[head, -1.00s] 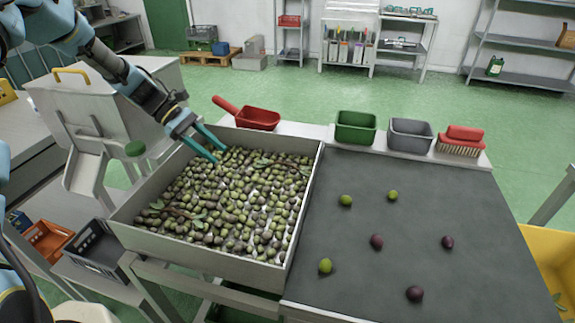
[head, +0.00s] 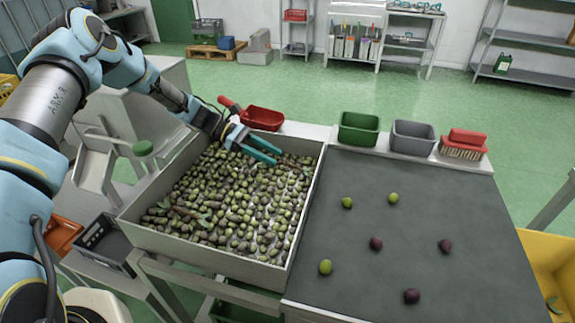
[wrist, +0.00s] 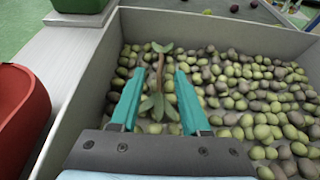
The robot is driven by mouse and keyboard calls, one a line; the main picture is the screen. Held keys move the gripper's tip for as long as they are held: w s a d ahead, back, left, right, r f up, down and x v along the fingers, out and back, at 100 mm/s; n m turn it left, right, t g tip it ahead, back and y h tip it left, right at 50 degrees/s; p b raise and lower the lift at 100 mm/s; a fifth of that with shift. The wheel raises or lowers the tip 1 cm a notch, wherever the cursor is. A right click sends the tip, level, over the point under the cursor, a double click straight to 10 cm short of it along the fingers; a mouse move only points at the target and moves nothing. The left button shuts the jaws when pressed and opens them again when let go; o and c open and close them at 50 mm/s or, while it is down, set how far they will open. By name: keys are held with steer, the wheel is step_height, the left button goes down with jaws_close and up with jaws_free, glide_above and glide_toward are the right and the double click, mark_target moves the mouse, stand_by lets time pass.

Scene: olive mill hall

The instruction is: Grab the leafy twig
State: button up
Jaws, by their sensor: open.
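A leafy twig (wrist: 157,104) with a brown stem and green leaves lies on the olives near the tray's back wall in the wrist view. My gripper (head: 277,157) is open over the back of the olive tray (head: 208,251). In the wrist view its two teal fingers (wrist: 159,74) stand on either side of the twig, with nothing clamped between them. I cannot tell how far above the twig they are. In the head view the gripper mostly hides this twig. Another leafy twig (head: 190,213) lies among the olives at the tray's front left.
A red scoop (head: 264,118), a green bin (head: 358,129), a grey bin (head: 412,137) and a red brush (head: 463,145) line the back ledge. The dark sorting mat (head: 405,240) at right holds several loose olives, with clear room between them.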

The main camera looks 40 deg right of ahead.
mark_target(285, 163)
steer(key=p+x, duration=0.2)
steer(key=x, duration=0.1)
steer(key=shift+s+d+f, duration=0.15)
steer(key=shift+s+f, duration=0.05)
steer(key=shift+s, duration=0.1)
steer(key=shift+s+d+f, duration=0.1)
steer(key=shift+s+f, duration=0.05)
steer(key=shift+f, duration=0.1)
jaws_close()
